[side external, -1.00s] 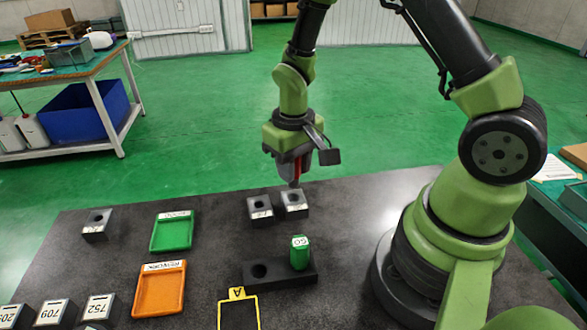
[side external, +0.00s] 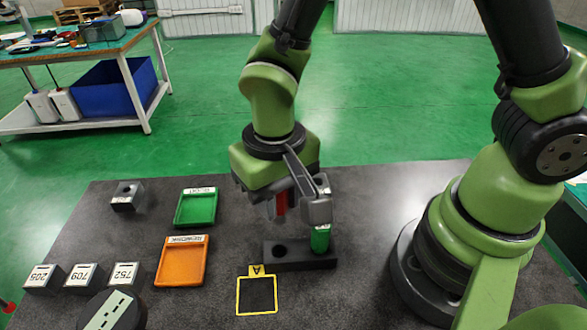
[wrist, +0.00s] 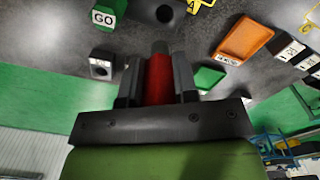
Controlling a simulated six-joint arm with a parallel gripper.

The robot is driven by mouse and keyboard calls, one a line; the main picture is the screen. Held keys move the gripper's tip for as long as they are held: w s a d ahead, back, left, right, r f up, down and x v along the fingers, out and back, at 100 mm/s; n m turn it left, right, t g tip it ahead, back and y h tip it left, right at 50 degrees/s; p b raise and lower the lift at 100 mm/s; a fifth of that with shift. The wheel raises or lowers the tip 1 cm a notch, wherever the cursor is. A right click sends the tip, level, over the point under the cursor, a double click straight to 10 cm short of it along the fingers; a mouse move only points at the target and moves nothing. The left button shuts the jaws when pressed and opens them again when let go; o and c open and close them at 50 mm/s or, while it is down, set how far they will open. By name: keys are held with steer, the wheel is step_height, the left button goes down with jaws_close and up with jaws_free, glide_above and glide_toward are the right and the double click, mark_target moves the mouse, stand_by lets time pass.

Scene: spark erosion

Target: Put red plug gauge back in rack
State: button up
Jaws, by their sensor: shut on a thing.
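My gripper (side external: 281,206) is shut on the red plug gauge (side external: 281,203). In the wrist view the gauge (wrist: 158,78) stands between the two fingers (wrist: 158,84), with its dark end pointing away from the camera. The rack (side external: 300,262) is a black block on the table. Its left hole is empty, and the green plug gauge (side external: 320,240) stands in its right end. The gripper holds the red gauge above the table, close to the rack and apart from it. The wrist view shows the green gauge (wrist: 103,16), marked GO, and the empty hole.
A yellow frame (side external: 257,313) marked A lies in front of the rack. An orange tray (side external: 182,262) and a green tray (side external: 196,208) lie to the left. Several numbered blocks (side external: 82,278) stand front left. A holed block (side external: 127,197) stands at the back left.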

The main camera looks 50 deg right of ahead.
steer(key=a, duration=0.1)
glide_above(279, 240)
steer(key=s+a, duration=0.1)
steer(key=a, duration=0.1)
steer(key=shift+s+d+f, duration=0.1)
steer(key=shift+d+f, duration=0.05)
steer(key=shift+f, duration=1.3)
steer(key=shift+s+d+f, duration=0.1)
steer(key=shift+f, duration=1.3)
steer(key=shift+f, duration=1.2)
steer(key=o, duration=1)
steer(key=shift+o, duration=0.2)
steer(key=shift+r, duration=0.1)
step_height(279, 240, up, 10)
